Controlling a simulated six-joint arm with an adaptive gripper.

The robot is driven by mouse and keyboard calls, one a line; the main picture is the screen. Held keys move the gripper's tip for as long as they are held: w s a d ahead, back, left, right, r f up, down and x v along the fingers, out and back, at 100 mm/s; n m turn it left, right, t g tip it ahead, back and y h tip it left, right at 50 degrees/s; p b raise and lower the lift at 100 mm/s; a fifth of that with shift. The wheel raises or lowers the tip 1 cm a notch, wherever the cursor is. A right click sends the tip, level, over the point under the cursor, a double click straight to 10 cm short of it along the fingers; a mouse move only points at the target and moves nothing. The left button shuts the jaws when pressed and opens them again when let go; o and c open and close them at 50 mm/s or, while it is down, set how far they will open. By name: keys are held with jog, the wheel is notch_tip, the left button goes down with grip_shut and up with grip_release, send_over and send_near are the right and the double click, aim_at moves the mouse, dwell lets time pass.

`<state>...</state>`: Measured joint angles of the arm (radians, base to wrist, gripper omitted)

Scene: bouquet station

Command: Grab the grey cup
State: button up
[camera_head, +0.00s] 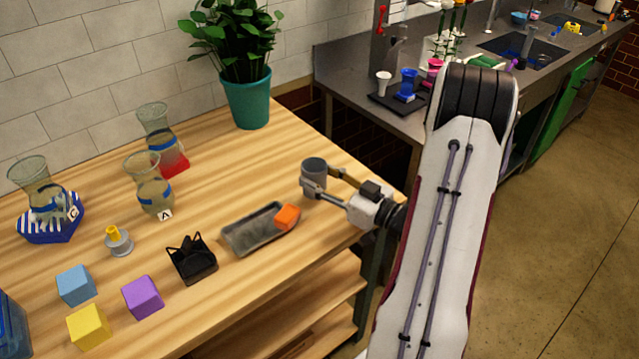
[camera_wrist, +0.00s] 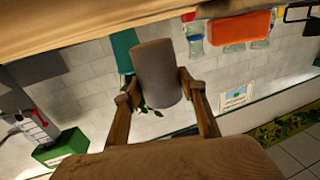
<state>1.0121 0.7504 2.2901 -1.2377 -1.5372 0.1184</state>
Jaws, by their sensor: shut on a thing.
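The grey cup (camera_head: 314,172) is at the right part of the wooden table (camera_head: 260,115) in the head view. My gripper (camera_head: 322,184) is shut on it, with a finger on either side. In the wrist view the cup (camera_wrist: 157,73) sits between the two fingertips of my gripper (camera_wrist: 158,92). Whether the cup's base touches the table or is raised a little cannot be told for sure.
A black holder (camera_head: 193,262), a purple cube (camera_head: 142,297) and glass vases (camera_head: 150,185) stand further left. A potted plant (camera_head: 246,100) stands behind.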

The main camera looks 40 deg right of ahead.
notch_tip(320, 180, up, 7)
dwell(0.6)
jog(key=shift+d, duration=0.1)
dwell(0.5)
